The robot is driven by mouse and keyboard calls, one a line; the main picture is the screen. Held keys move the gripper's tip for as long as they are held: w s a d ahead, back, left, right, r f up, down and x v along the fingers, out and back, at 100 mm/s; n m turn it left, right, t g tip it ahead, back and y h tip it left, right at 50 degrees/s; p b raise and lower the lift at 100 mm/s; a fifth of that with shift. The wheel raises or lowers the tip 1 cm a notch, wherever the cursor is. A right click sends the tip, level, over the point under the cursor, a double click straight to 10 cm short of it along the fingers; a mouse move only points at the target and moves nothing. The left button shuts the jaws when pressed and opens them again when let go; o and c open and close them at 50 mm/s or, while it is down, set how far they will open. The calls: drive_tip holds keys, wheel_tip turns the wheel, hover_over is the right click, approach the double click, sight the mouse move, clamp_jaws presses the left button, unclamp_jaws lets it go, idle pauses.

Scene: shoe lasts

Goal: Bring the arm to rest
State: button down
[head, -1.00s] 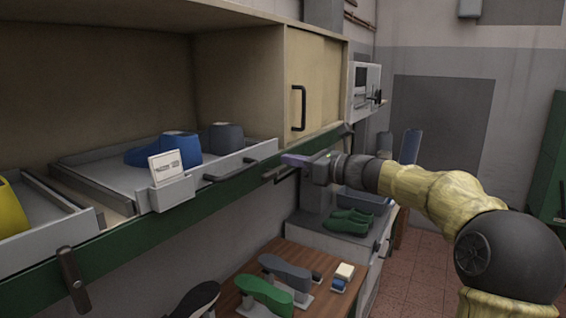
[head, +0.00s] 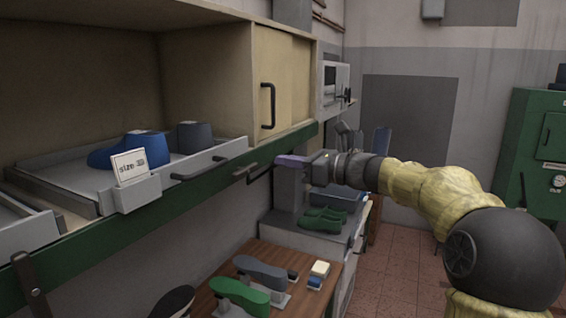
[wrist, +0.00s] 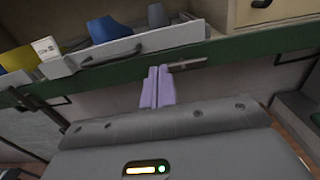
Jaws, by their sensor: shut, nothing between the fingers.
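My gripper (head: 290,160) is at the end of my yellow-sleeved arm, in front of the green shelf edge in the head view. Its two purple fingers lie side by side, shut and empty, in the wrist view (wrist: 158,88). In the head view the fingers appear close to the green edge; whether they touch it I cannot tell. The arm reaches in from the right, roughly level.
A grey tray (head: 60,172) on the shelf holds a blue last (head: 130,150) and a grey last (head: 193,137). Below, a wooden bench (head: 325,292) bears a green last (head: 240,296) and a grey one (head: 262,273). A green cabinet (head: 530,140) stands at the right.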

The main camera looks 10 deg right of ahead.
drive_tip(key=s+a+f+n+g+h+b, duration=0.1)
drive_tip(key=s+a+f+n+g+h, duration=0.15)
drive_tip(key=f, duration=0.65)
drive_tip(key=s+a+f+n+g+h+b, duration=0.1)
drive_tip(key=s+f+n+h, duration=0.15)
drive_tip(key=f, duration=0.55)
drive_tip(key=s+a+f+n+g+h+b, duration=0.1)
drive_tip(key=s+a+f+n+g+h, duration=0.15)
drive_tip(key=f, duration=0.65)
drive_tip(key=s+d+f+n+g+h+b, duration=0.1)
drive_tip(key=s+d+f+n+h, duration=0.1)
drive_tip(key=s+f+n, duration=0.7)
drive_tip(key=s+d+f+n+g+h+b, duration=0.1)
drive_tip(key=s+d+f+n+h+b, duration=0.1)
drive_tip(key=s+f+n, duration=0.7)
drive_tip(key=s+d+h, duration=0.1)
drive_tip(key=h, duration=0.1)
drive_tip(key=shift+s+d+h, duration=0.2)
drive_tip(key=shift+d+h, duration=0.15)
